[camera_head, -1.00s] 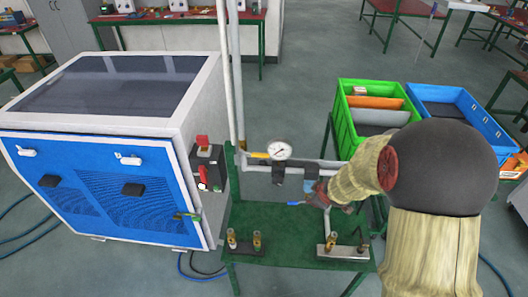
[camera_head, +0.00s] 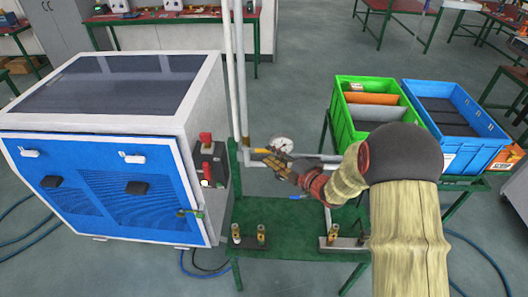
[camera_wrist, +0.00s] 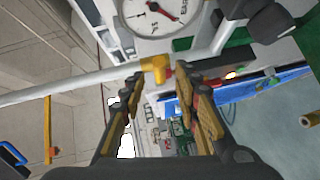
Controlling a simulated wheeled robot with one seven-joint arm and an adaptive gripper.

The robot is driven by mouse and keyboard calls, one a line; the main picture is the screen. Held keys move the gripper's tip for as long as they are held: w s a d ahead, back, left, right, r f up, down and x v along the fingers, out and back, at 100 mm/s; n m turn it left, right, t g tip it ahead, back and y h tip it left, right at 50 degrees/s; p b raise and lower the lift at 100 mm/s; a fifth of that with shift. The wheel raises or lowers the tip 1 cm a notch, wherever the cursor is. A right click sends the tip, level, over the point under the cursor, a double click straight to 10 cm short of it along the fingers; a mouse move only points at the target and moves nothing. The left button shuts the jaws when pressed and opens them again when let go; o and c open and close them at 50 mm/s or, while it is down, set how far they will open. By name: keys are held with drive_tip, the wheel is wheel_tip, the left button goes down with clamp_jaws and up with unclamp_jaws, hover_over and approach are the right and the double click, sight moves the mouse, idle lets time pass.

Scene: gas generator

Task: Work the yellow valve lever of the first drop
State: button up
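The yellow valve lever (camera_wrist: 156,70) sits on the pale pipe just below the round gauge (camera_wrist: 160,14) in the wrist view. It appears between and beyond my fingertips, with no clear contact. My gripper (camera_wrist: 158,92) is open, its yellow-padded fingers spread on either side, nothing held. In the head view my gripper (camera_head: 273,161) is at the pipe just below the gauge (camera_head: 281,144). There the gripper partly covers the lever and its surroundings.
The white and blue generator cabinet (camera_head: 100,190) stands left of the green bench (camera_head: 280,222). Upright pipes (camera_head: 239,75) rise behind the lever. Small brass fittings (camera_head: 261,235) stand at the bench's front. A green crate (camera_head: 343,110) and a blue crate (camera_head: 480,120) are at right.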

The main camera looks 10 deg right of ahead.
sight(264, 151)
drive_tip(key=shift+x, duration=2.35)
drive_tip(key=c, duration=0.4)
drive_tip(key=c, duration=0.3)
clamp_jaws()
